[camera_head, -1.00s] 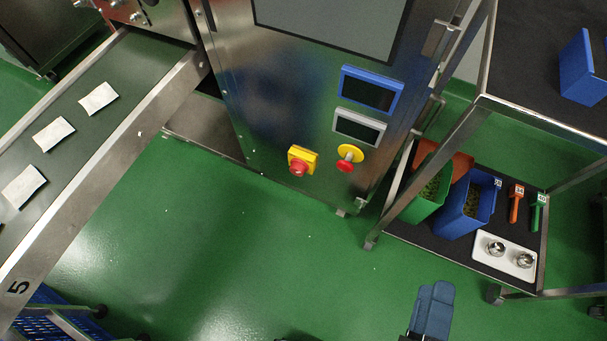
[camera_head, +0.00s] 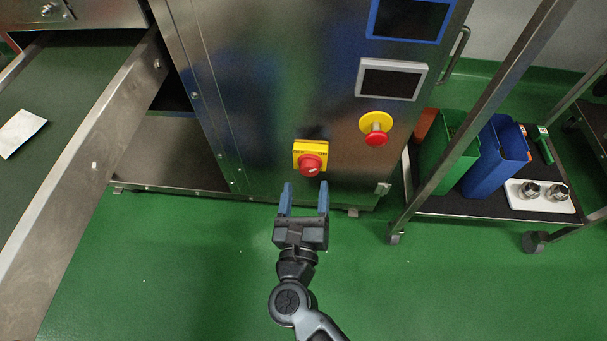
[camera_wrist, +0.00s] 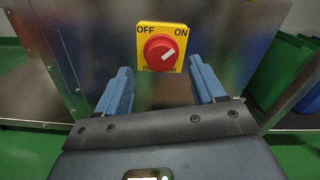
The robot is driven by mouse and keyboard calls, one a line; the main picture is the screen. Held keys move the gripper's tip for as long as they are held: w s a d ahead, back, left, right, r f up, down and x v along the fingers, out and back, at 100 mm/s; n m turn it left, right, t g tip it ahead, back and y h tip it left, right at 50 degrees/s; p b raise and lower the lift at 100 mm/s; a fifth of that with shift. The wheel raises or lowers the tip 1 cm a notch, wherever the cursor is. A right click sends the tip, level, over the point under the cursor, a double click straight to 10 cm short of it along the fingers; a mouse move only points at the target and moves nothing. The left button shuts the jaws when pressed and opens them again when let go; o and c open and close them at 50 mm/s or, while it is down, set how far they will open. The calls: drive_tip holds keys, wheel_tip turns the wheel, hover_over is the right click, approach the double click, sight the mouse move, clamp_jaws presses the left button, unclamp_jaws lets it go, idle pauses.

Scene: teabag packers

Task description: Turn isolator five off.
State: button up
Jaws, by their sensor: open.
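The isolator is a yellow plate (camera_head: 298,148) with a red rotary knob (camera_head: 311,166), low on the steel cabinet front. In the wrist view the plate (camera_wrist: 145,32) reads OFF at upper left and ON at upper right, and the white mark on the knob (camera_wrist: 160,53) points up and right, toward ON. My gripper (camera_head: 305,186) is open and empty, its two blue fingers just below the knob in the head view. In the wrist view the fingers of my gripper (camera_wrist: 162,82) stand either side below the knob, apart from it. The plate's lower lettering is partly hidden by the knob.
A red emergency button on a yellow base (camera_head: 376,129) sits right of the isolator, under a grey-framed screen (camera_head: 420,84). A steel trolley (camera_head: 440,207) with green and blue bins stands at right. A conveyor (camera_head: 85,185) runs at left. Green floor in front is clear.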

sight(308, 171)
drive_tip(key=shift+w+d+b, duration=0.15)
drive_tip(key=shift+w+b, duration=0.4)
drive_tip(key=shift+w, duration=2.15)
drive_tip(key=shift+c, duration=0.4)
drive_tip(key=c, duration=1)
